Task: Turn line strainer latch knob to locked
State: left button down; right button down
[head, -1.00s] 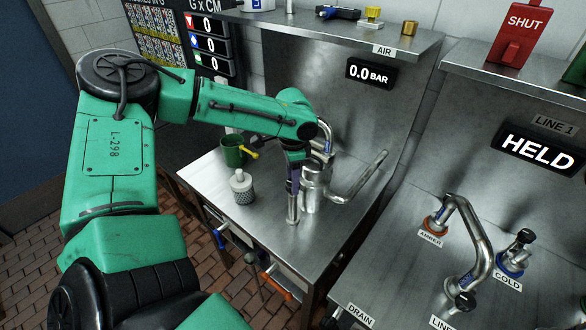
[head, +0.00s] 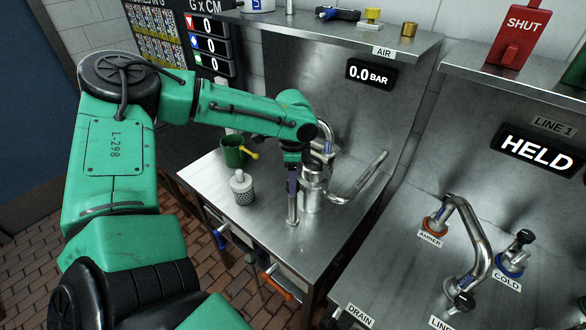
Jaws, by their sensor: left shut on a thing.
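The line strainer (head: 315,188) is a steel cylindrical body on the steel bench, with a bent pipe (head: 358,182) running off to the right. My left gripper (head: 292,190) reaches down at the strainer's left side, beside a short upright steel post (head: 293,212). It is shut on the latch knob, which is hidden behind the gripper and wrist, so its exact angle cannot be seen. My right gripper is not in view.
A green mug (head: 233,152) with a yellow handle and a white-topped shaker (head: 242,187) stand to the left on the bench. A gauge display (head: 371,74) reads 0.0 BAR. On the right bench are a curved pipe (head: 470,235) and a "HELD" display (head: 537,150).

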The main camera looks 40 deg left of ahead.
pick_arm(q)
jog(key=shift+c, duration=1.7)
grip_release()
notch_tip(320, 180, up, 15)
jog(key=b, duration=0.2)
jog(key=shift+f, duration=0.15)
